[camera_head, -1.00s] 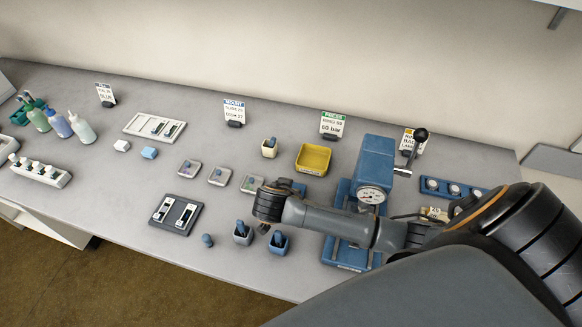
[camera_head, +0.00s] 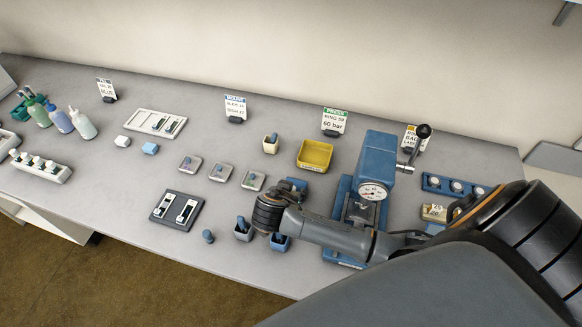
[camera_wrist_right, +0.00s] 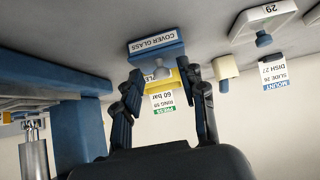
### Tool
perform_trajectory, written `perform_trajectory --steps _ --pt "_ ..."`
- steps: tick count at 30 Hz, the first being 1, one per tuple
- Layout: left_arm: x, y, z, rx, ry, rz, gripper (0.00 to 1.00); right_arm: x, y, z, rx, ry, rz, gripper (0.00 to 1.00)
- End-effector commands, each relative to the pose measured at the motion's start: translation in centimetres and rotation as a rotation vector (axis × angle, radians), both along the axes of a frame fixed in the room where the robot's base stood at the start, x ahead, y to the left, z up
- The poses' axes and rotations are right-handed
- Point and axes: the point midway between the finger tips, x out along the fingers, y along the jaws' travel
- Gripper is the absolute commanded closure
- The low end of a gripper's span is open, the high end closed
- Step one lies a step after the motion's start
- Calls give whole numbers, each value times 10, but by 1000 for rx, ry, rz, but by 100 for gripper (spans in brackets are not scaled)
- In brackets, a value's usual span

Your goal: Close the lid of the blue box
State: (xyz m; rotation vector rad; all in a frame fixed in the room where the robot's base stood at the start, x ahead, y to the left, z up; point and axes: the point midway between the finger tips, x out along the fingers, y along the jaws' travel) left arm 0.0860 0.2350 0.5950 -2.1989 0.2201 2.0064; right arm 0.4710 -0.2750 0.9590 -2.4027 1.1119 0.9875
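A blue box labelled COVER GLASS (camera_wrist_right: 156,47) shows in the right wrist view, just ahead of the fingertips, with a pale rounded knob (camera_wrist_right: 160,73) at its edge. In the head view a blue patch that seems to be this box (camera_head: 297,184) shows just behind my right wrist, mostly covered. I cannot tell how far its lid is open. My right gripper (camera_wrist_right: 164,82) is open, its two dark fingers apart with nothing between them. My left gripper is not in view.
The blue press (camera_head: 375,160) stands close right of my right wrist. A yellow tray (camera_head: 314,156) and a cream holder (camera_head: 271,143) lie behind. A dark slide plate (camera_head: 177,210) lies left. The bench's left middle has free room.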

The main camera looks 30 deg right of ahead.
Motion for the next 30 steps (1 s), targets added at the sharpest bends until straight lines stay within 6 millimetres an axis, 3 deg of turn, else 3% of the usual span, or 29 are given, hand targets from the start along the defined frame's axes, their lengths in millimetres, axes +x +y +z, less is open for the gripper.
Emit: perform_trajectory --steps 8,21,30 --pt "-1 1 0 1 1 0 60 -2 4 5 2 -3 2 59" --pt "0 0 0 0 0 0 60 -41 50 64 6 -4 1 59" --pt "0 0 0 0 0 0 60 -55 64 84 0 -1 -1 59"
